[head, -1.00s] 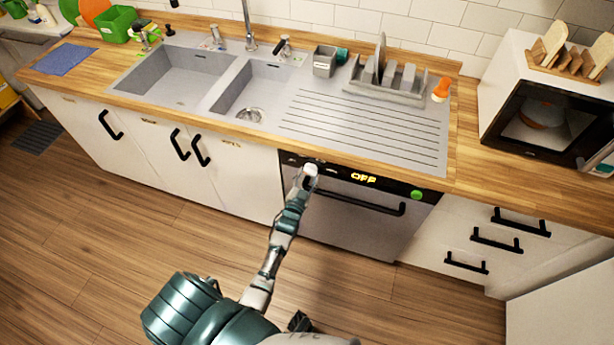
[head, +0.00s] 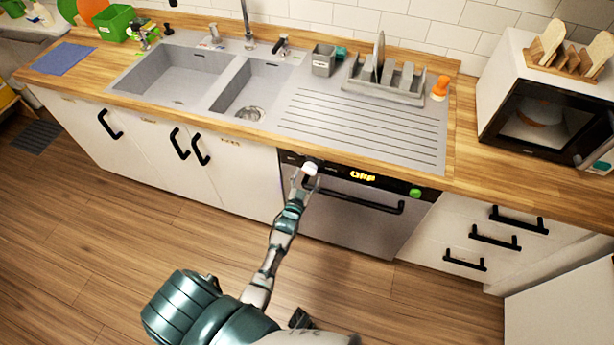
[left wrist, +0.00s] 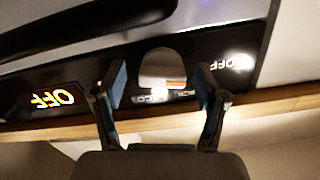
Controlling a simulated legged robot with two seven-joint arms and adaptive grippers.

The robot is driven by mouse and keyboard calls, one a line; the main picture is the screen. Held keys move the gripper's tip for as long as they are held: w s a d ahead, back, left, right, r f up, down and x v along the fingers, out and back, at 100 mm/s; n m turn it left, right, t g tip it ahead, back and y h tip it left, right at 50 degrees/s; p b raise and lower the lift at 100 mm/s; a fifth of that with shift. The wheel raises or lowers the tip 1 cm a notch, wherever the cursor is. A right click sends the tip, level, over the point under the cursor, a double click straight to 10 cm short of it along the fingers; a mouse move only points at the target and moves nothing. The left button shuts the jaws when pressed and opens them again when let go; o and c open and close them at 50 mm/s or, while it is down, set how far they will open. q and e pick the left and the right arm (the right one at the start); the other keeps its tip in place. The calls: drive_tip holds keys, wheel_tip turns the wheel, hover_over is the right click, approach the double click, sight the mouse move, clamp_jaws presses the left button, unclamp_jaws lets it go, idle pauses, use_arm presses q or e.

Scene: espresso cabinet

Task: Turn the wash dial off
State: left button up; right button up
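The dishwasher (head: 355,215) stands under the sink counter, with a black control panel along its top. A pale round wash dial (left wrist: 160,68) sits on this panel in the left wrist view, which shows the panel upside down. My left gripper (head: 304,178) is at the panel's left part in the head view. Its two fingers are spread on either side of the dial, with narrow gaps showing. My right gripper is not in view.
A black bar handle (head: 365,203) crosses the dishwasher door below the panel. The wooden counter edge (left wrist: 225,112) runs close by the panel. A green round button (head: 415,193) is at the panel's right end. The floor in front is clear.

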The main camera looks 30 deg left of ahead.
use_arm(q)
drive_tip(key=shift+w+a+r, duration=0.1)
drive_tip(key=shift+w+r, duration=0.05)
drive_tip(key=shift+r, duration=0.05)
drive_tip(key=shift+r, duration=0.1)
drive_tip(key=v, duration=1.2)
drive_tip(key=shift+a+f, duration=0.1)
drive_tip(key=shift+f, duration=0.15)
